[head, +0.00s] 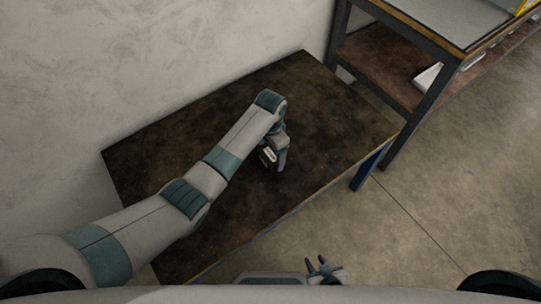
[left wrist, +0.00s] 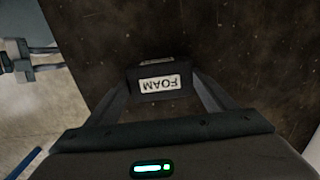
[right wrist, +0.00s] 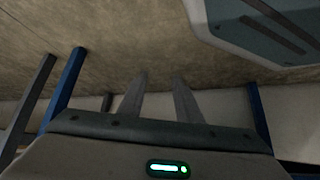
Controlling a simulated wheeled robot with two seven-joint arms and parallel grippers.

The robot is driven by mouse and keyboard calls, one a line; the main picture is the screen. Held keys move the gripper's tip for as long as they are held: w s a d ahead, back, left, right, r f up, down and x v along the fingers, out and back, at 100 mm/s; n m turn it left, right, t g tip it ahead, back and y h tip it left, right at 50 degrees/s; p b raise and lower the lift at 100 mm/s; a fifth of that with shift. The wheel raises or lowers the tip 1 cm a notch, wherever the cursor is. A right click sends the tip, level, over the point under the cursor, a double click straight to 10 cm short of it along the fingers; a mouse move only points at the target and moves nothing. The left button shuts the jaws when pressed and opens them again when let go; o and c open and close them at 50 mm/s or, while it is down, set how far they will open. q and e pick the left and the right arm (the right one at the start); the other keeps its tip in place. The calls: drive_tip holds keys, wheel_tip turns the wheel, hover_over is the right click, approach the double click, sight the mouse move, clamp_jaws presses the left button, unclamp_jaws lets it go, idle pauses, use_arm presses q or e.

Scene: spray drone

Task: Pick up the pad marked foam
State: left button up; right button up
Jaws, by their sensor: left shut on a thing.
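The pad marked foam is a dark block with a white label; the word FOAM reads upside down in the left wrist view (left wrist: 158,70). It sits between the two fingers of my left gripper (left wrist: 165,92), which is shut on it. In the head view the pad (head: 268,155) shows as a small dark piece with a pale label beside the left gripper (head: 275,160), over the dark tabletop (head: 325,115). I cannot tell whether it touches the table. My right gripper (head: 324,270) is low, off the table's front edge. Its fingers (right wrist: 158,95) are apart and empty.
The rest of the dark tabletop is bare, with a wall behind it. A shelved bench (head: 385,62) stands at the upper right, with a white item (head: 428,77) on its lower shelf. Concrete floor lies open at the right.

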use_arm(q)
drive_tip(key=shift+w+r, duration=0.1)
drive_tip(key=shift+r, duration=0.8)
drive_tip(key=d+r+b, duration=0.2)
drive_tip(key=d+r, duration=0.4)
drive_tip(key=d, duration=0.5)
drive_tip(key=shift+w+d+r, duration=0.2)
drive_tip(key=shift+d+r, duration=0.1)
drive_tip(key=shift+r, duration=0.05)
use_arm(e)
drive_tip(key=shift+s+d+f+g+h, duration=0.15)
drive_tip(key=shift+s+d+f+g, duration=0.05)
drive_tip(key=shift+d+f+g, duration=0.3)
drive_tip(key=shift+s+d+f+g+h, duration=0.2)
drive_tip(key=shift+d+f+g, duration=0.2)
drive_tip(key=shift+d+f, duration=0.15)
use_arm(q)
drive_tip(key=shift+a, duration=0.1)
